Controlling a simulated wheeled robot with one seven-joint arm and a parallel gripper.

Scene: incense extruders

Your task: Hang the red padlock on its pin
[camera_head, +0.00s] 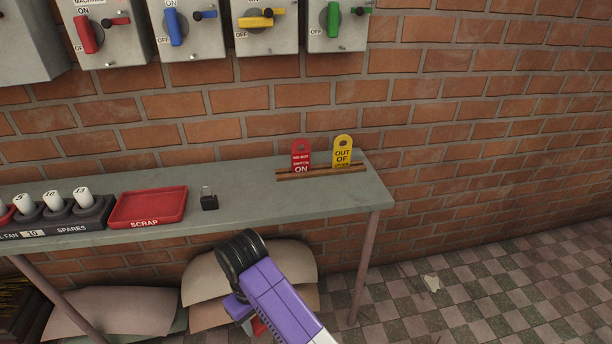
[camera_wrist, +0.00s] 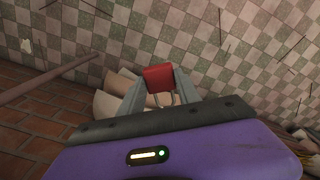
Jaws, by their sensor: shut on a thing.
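The red padlock (camera_wrist: 160,77) is between the fingers of my gripper (camera_wrist: 157,84) in the wrist view. My gripper is shut on its red body, and its grey shackle points back towards the palm. In the head view only a bit of red (camera_head: 258,327) shows beside my purple arm, below the front edge of the shelf; the fingers are mostly hidden there. The red pin (camera_head: 116,21) sticks out of the grey switch box at the upper left, beside a red lever (camera_head: 86,34). My gripper is well below and away from it.
The grey shelf (camera_head: 250,203) holds a red scrap tray (camera_head: 150,221), a black padlock (camera_head: 208,199), and red (camera_head: 301,155) and yellow (camera_head: 343,152) tags in a rack. Other switch boxes carry blue, yellow and green levers. Sacks (camera_head: 300,262) lie below; the right floor is mostly clear.

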